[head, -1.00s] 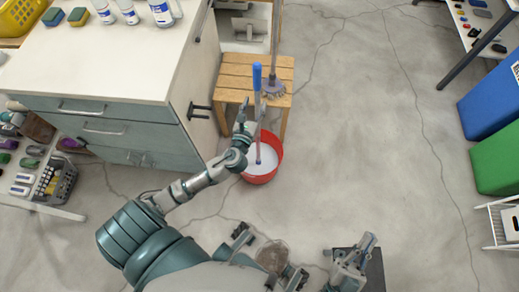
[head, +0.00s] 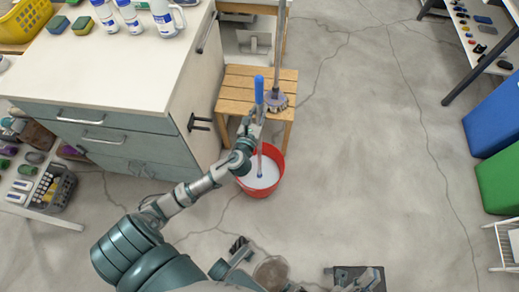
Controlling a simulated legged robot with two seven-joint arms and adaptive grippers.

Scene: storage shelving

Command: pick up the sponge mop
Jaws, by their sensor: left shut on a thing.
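A mop with a blue-topped handle (head: 259,88) stands nearly upright in a red bucket (head: 248,191). Its lower end goes into the white contents of the bucket, so its head is hidden. My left gripper (head: 258,116) is at the handle just below the blue part and is shut on it. My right gripper (head: 355,279) is partly in view at the bottom edge, away from the mop. Its fingers are too unclear to tell their state.
A wooden stool (head: 235,92) stands behind the bucket, with a grey-headed tool (head: 277,100) upright at it. A white-topped cabinet (head: 110,75) is close on the left. Blue (head: 495,118) and green (head: 500,180) bins are far right. The floor between is clear.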

